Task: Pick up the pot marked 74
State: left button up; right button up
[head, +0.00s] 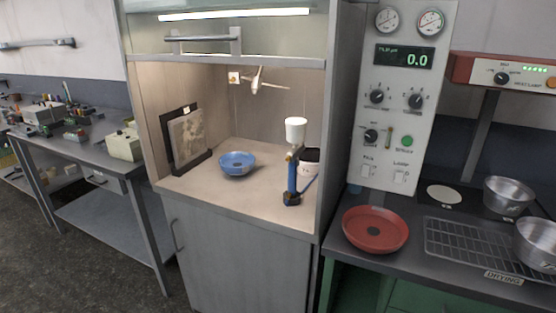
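Two grey metal pots stand on the dark bench at the right. The rear pot (508,196) is upright beside a pale disc. The front pot (535,244) is at the drying rack's right end and is cut off by the picture's edge. Both carry small dark marks low on the front. The marks are too small to read surely, so I cannot tell which pot is marked 74. Neither of my grippers is in view.
A red dish (375,229) sits at the bench's left front. The wire drying rack (470,247) lies right of it. A grey control panel (398,100) and a lamp post stand behind. The booth at left holds a blue bowl (237,164) and a blue spray gun (292,180).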

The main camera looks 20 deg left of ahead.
aim_at(309, 159)
jog(key=u, duration=0.45)
jog(key=i, duration=1.05)
jog(key=u, duration=2.15)
jog(key=i, duration=1.35)
jog(key=z, duration=2.9)
